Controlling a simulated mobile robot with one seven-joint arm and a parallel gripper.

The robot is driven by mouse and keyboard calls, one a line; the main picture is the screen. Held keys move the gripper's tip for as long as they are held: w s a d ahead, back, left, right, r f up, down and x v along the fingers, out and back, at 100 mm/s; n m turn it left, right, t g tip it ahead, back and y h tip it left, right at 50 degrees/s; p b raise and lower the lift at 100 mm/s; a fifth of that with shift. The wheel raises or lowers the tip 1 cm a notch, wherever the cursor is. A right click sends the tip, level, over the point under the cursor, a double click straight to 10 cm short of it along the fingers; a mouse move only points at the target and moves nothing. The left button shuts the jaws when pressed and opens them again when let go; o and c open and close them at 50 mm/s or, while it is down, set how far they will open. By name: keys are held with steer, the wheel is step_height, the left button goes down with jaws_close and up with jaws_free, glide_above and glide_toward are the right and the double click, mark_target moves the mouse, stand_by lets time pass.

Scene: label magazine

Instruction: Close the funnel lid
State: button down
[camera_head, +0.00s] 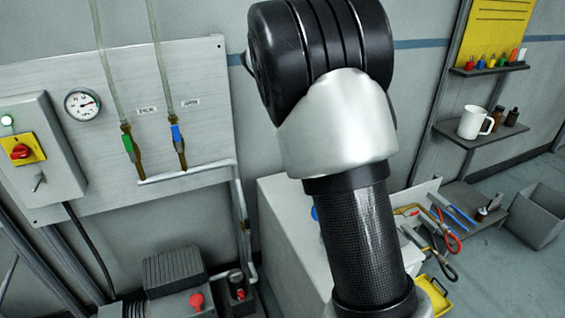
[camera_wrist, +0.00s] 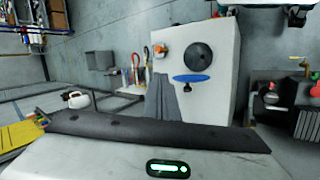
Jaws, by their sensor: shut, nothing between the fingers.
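In the wrist view, a white cabinet (camera_wrist: 218,95) carries a dark round part (camera_wrist: 199,57), a small orange part (camera_wrist: 160,48) and a flat blue disc (camera_wrist: 190,78) seen nearly edge-on. The blue disc may be the funnel lid; I cannot tell whether it is open or closed. My gripper (camera_wrist: 160,77) shows as grey tapered fingers, shut and empty, in front of the cabinet and left of the blue disc. No contact is clear. In the head view, my arm hides most of the cabinet (camera_head: 275,215); only a bit of blue (camera_head: 315,213) shows beside it.
A wall panel (camera_head: 205,75) with a gauge and tubes stands at left. Shelves hold a white mug (camera_head: 472,122) and bottles. A grey bin (camera_head: 537,215) stands on the floor at right.

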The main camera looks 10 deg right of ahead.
steer(key=w+a+f+n+t+h+b, duration=0.1)
steer(key=w+a+f+h+b, duration=0.4)
steer(key=f, duration=0.6)
steer(key=w+a+f+h+b, duration=0.3)
steer(key=w+a+f+h, duration=0.4)
steer(key=f, duration=0.4)
steer(key=s+d+y, duration=0.1)
steer(key=s+d, duration=0.2)
steer(key=d, duration=0.8)
steer(key=shift+d+r+p, duration=0.2)
steer(key=shift+d+p, duration=0.15)
steer(key=shift+p, duration=0.05)
steer(key=shift+s, duration=0.1)
